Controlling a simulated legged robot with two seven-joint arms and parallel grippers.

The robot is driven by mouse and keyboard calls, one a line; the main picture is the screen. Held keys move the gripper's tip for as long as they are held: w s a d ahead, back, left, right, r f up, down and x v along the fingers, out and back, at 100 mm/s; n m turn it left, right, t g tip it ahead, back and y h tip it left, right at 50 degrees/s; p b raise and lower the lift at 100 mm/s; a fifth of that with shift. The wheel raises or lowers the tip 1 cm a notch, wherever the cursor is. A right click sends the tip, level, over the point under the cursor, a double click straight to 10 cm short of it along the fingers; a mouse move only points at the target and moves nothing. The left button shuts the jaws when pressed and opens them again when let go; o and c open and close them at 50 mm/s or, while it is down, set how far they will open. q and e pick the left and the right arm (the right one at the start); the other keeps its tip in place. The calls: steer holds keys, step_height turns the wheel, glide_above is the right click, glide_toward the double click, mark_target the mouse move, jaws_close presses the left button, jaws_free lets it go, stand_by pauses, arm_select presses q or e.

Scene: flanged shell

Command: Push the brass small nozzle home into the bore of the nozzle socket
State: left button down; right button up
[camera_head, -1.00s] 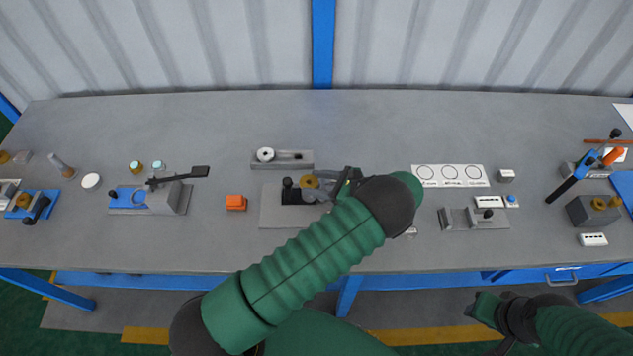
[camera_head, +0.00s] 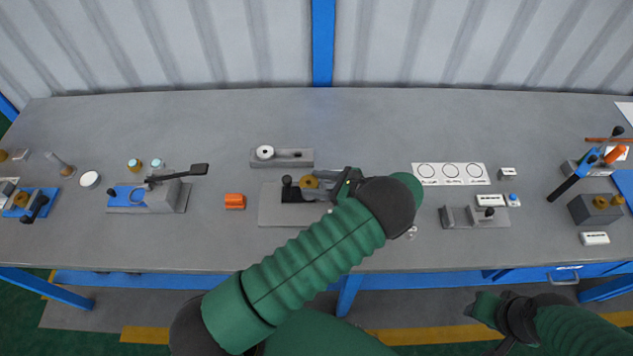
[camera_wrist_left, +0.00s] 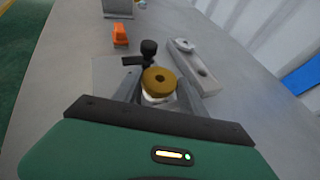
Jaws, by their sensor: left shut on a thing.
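The brass small nozzle (camera_head: 309,182) is a round ring-shaped piece with a dark central hole, at the grey base plate in the middle of the table. It also shows in the left wrist view (camera_wrist_left: 159,81), between the two grey fingers. My left gripper (camera_head: 325,187) is shut on it from the right. A pale part (camera_wrist_left: 152,98) shows just under the nozzle, perhaps the nozzle socket; its bore is hidden, and I cannot tell how deep the nozzle sits.
A black-knobbed clamp (camera_head: 290,191) stands left of the nozzle on the grey base plate (camera_head: 272,213). A grey slotted block (camera_head: 290,159) with a white ring lies behind it. An orange block (camera_head: 235,202) is to the left. Bare table lies between fixtures.

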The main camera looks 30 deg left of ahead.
arm_select(q)
steer(key=shift+f+b, duration=0.4)
steer(key=shift+f, duration=0.15)
steer(key=c, duration=1)
jaws_free()
steer(key=o, duration=0.4)
steer(key=shift+s+r, duration=0.1)
steer(key=shift+o, duration=0.2)
steer(key=shift+d, duration=0.1)
